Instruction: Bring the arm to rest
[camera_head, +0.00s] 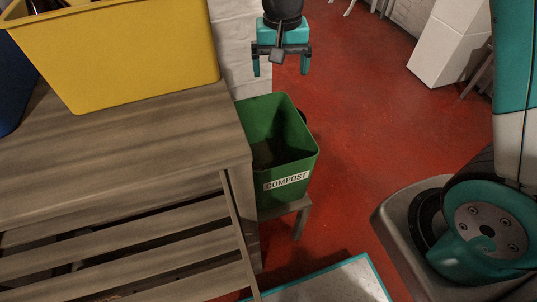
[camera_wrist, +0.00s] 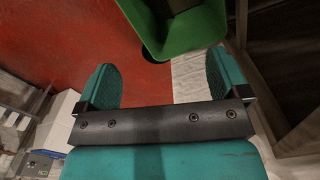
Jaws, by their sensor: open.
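My gripper (camera_head: 281,66) hangs at the top middle of the head view, with its teal fingers spread apart and nothing between them. It is above and behind the green compost bin (camera_head: 293,158), apart from it. In the wrist view my gripper (camera_wrist: 165,88) shows both fingers wide apart, with red floor and a white wall strip beyond them. The green bin (camera_wrist: 195,38) shows at the top of the wrist view, past the fingertips.
A wooden table (camera_head: 120,150) with slats below stands at left, bearing a yellow bin (camera_head: 140,55) and a blue bin (camera_head: 12,90). The compost bin stands on a small stool (camera_head: 300,215). A white cabinet (camera_head: 447,45) stands at back right. Red floor (camera_head: 370,110) is clear between.

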